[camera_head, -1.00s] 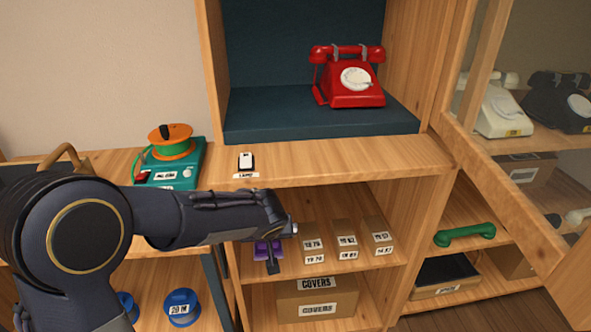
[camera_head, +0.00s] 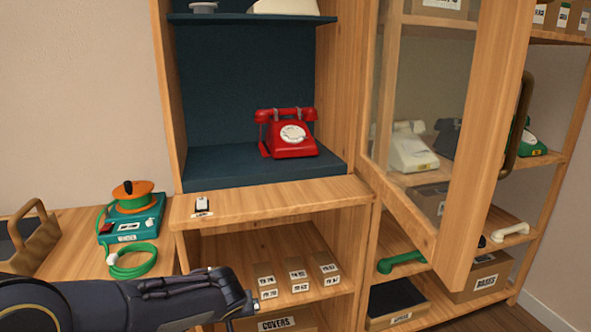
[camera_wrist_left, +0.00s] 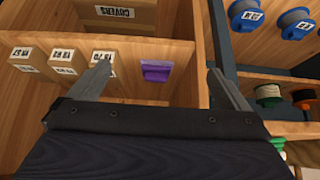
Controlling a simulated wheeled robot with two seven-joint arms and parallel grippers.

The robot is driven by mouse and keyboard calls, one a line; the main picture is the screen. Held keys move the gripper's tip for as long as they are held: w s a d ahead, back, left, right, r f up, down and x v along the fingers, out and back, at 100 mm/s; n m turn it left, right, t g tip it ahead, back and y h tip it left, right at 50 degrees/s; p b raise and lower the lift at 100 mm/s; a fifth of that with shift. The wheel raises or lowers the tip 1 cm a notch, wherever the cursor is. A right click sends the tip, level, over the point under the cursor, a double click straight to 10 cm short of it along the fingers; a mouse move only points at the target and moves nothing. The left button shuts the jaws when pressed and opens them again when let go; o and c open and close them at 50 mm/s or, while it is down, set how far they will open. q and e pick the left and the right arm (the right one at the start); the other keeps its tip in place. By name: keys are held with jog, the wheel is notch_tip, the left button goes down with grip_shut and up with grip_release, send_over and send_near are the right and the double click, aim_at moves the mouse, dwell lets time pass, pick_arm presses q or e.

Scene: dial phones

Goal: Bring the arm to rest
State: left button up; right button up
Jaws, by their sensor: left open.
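My left arm comes in from the lower left in the head view, and its gripper (camera_head: 240,312) is at the bottom, in front of the lower shelves. In the left wrist view the left gripper (camera_wrist_left: 160,80) has its two fingers spread wide apart, with nothing between them. A small purple item (camera_wrist_left: 156,72) lies on the shelf beyond the fingertips, apart from them. The right gripper does not show in either view.
A red dial phone (camera_head: 288,134) stands in the dark-lined compartment. Small labelled boxes (camera_head: 297,275) and a COVERS box (camera_head: 285,322) sit below. An open glass door (camera_head: 470,160) juts out at the right. A teal device (camera_head: 132,222) with a green cord stands at the left.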

pick_arm(q)
jog(key=s+a+r+g+h, duration=0.1)
jog(key=s+a+r, duration=0.1)
jog(key=s+a, duration=0.35)
jog(key=s+a+r+g+h, duration=0.1)
jog(key=s+a+r, duration=0.1)
jog(key=s, duration=0.6)
jog(key=s+d+r+m+t+h, duration=0.15)
jog(key=s+h, duration=0.25)
jog(key=s, duration=1.2)
notch_tip(320, 180, up, 33)
jog(key=d+p, duration=0.1)
jog(key=p, duration=3.2)
jog(key=shift+s+r+p, duration=0.15)
jog(key=shift+s+p, duration=0.05)
jog(key=shift+p, duration=0.2)
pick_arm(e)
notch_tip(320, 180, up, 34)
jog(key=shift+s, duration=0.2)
